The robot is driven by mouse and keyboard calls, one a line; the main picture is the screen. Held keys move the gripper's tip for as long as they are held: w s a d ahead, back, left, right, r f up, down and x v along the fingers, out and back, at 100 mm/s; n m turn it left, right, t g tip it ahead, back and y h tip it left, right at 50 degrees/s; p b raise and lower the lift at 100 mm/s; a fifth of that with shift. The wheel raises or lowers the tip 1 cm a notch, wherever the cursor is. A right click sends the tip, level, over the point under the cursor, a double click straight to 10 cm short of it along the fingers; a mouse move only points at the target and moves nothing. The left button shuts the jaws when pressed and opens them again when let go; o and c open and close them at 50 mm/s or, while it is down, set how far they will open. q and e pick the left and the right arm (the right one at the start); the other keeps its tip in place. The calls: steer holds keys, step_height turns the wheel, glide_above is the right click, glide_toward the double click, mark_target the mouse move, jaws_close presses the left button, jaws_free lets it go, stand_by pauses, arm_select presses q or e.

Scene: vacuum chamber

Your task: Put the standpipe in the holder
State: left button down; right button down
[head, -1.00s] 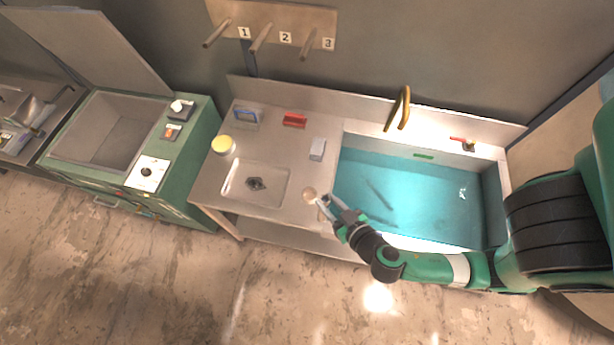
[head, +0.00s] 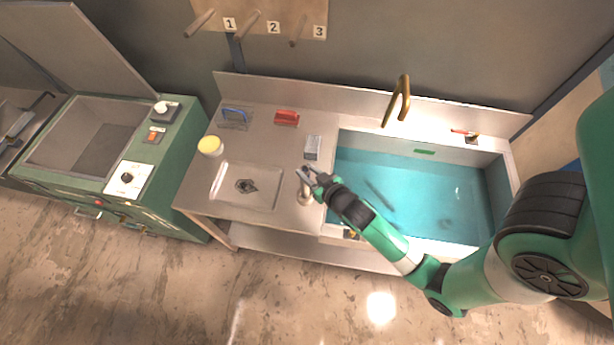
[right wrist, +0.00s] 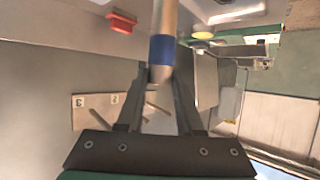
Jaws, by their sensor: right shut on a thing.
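My right gripper (head: 310,177) is over the steel counter, left of the water-filled basin. In the right wrist view, its fingers (right wrist: 160,100) are shut on the standpipe (right wrist: 162,18), a pale metal tube with a blue band near its gripped end. The tube runs away from the fingers and out of the top of that view, so its far end is hidden. In the head view the standpipe is too small and covered to make out clearly. A small round metal piece (head: 304,196), perhaps the holder, is just below the fingers. I cannot tell whether the tube touches it. My left gripper is out of view.
The blue water basin (head: 498,205) is to the right, with a brass tap (head: 403,85) behind it. Numbered pegs (head: 248,22) are on the wall.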

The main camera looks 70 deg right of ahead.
steer(key=f, duration=0.2)
steer(key=f+b, duration=0.1)
steer(key=shift+w+d+f, duration=0.2)
steer(key=shift+d+f, duration=0.05)
steer(key=shift+f, duration=0.15)
steer(key=shift+f, duration=0.25)
steer(key=c, duration=0.6)
jaws_free()
steer(key=shift+o, duration=0.2)
steer(key=shift+r, duration=0.1)
